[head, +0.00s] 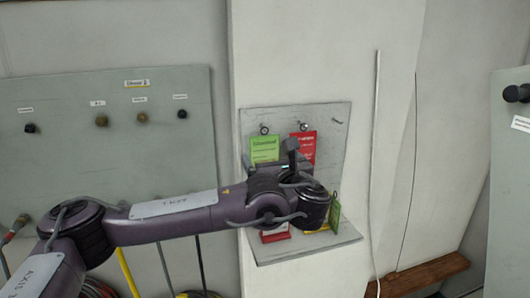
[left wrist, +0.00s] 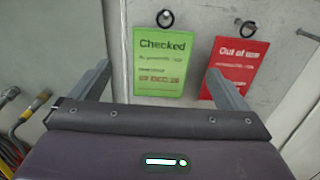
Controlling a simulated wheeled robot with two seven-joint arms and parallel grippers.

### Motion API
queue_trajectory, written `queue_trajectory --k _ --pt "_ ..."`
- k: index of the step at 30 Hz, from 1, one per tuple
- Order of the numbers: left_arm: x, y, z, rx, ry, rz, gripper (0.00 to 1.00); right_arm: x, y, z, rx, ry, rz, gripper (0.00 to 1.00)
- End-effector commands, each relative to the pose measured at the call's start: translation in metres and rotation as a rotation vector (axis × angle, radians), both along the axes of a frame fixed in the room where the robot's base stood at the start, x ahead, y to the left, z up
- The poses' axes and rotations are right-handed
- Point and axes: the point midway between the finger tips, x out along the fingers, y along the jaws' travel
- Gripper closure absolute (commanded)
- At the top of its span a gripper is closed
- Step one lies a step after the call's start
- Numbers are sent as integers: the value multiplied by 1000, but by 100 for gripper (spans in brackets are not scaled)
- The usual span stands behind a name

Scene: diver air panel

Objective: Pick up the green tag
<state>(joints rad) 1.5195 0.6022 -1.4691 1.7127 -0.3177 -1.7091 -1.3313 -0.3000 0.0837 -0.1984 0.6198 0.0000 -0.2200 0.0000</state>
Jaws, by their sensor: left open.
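A green tag (head: 264,146) reading "Checked" hangs from a ring on a hook of a small grey board. In the left wrist view the green tag (left wrist: 165,58) faces me, upright. My left gripper (head: 271,157) is in front of it, open and empty. In the left wrist view the fingers of my left gripper (left wrist: 158,68) stand apart, one on each side of the tag's lower half. The gap in depth between fingers and tag cannot be judged. A second green tag (head: 335,213) shows lower down, beside my wrist. My right gripper is not in view.
A red tag (left wrist: 238,66) hangs just right of the green one, close to the right finger. The board (head: 334,150) has a bare hook at right and a ledge below, holding a red-white tag (head: 275,234) and a yellow one (head: 318,229). A valve panel (head: 60,160) stands left.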

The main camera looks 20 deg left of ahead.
Motion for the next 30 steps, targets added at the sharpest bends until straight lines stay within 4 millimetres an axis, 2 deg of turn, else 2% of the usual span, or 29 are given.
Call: queue_trajectory --k 9,15,22,23,30 --pt "28 17 12 0 0 1 4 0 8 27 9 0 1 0" --pt "43 27 8 -2 0 0 4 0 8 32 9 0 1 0" --pt "44 27 6 -4 0 -2 4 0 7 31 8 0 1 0" --pt "44 27 6 -4 0 -2 5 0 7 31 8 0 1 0" --pt "44 27 6 -4 0 -2 36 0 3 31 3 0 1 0"
